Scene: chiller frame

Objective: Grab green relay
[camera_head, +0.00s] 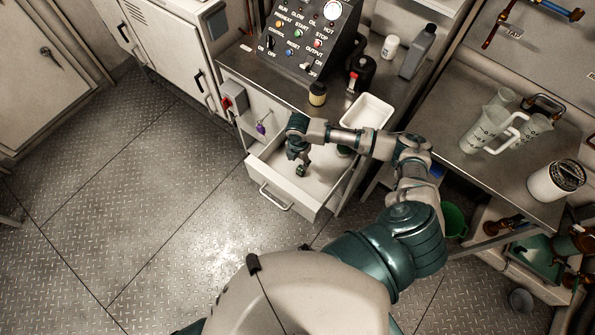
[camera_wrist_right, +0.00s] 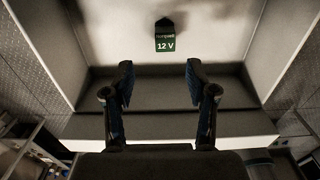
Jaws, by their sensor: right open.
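The green relay (camera_wrist_right: 165,43), with a white "12 V" label and a dark top part, lies on the floor of the open white drawer (camera_wrist_right: 110,35). In the head view a small green piece that looks like the relay (camera_head: 300,171) shows just below my right gripper (camera_head: 299,161). In the right wrist view the two blue-padded fingers of my right gripper (camera_wrist_right: 159,82) stand apart with nothing between them. The relay is beyond the fingertips, near the middle of the gap, and apart from them. My left gripper is out of view.
The drawer's front (camera_head: 283,192) and side walls surround the gripper. Above the drawer, a counter holds a control panel (camera_head: 300,35), a white tray (camera_head: 367,112) and bottles. A side table (camera_head: 470,130) with jugs stands at right. Open floor lies at left.

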